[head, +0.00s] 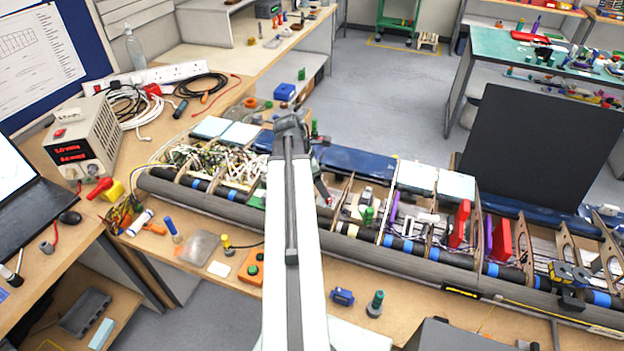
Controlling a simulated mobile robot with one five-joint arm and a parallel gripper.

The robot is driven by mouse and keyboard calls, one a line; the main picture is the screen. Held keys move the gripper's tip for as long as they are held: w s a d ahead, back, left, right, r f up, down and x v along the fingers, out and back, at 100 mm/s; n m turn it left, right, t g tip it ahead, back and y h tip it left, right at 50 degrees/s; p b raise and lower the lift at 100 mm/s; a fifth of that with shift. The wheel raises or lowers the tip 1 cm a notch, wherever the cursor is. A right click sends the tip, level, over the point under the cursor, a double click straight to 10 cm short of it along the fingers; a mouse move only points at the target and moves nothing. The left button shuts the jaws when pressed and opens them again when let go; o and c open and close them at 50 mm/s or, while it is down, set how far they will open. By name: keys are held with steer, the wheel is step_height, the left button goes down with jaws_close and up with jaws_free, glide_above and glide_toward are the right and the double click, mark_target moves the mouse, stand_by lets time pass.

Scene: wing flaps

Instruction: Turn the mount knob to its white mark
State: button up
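A long open wing frame (400,262) with ribs, a dark tube and blue bands lies across the bench. I cannot pick out the mount knob or a white mark for sure. A small green knob-like part (368,215) stands inside the frame, right of my arm. My white arm reaches up from the bottom middle, and its far end bends down over the frame. My gripper (327,200) seems to be at that end, above the frame and left of the green part. It is small and partly hidden by the arm, so its opening cannot be made out.
An orange box (252,267) with buttons, a blue part (342,296) and a dark green-topped part (375,304) lie on the bench in front of the frame. A power supply (86,137) and cables stand at left. A black panel (540,148) rises behind the frame at right.

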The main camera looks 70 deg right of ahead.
steer(key=b+x, duration=0.7)
steer(key=shift+f, duration=0.45)
steer(key=shift+r, duration=0.1)
steer(key=c, duration=1.4)
steer(key=shift+w+d+m+g+y, duration=0.15)
steer(key=shift+m+g+y, duration=0.2)
steer(key=shift+m, duration=0.75)
steer(key=m+y, duration=0.1)
steer(key=m, duration=0.3)
steer(key=shift+y, duration=0.35)
steer(key=o, duration=1.4)
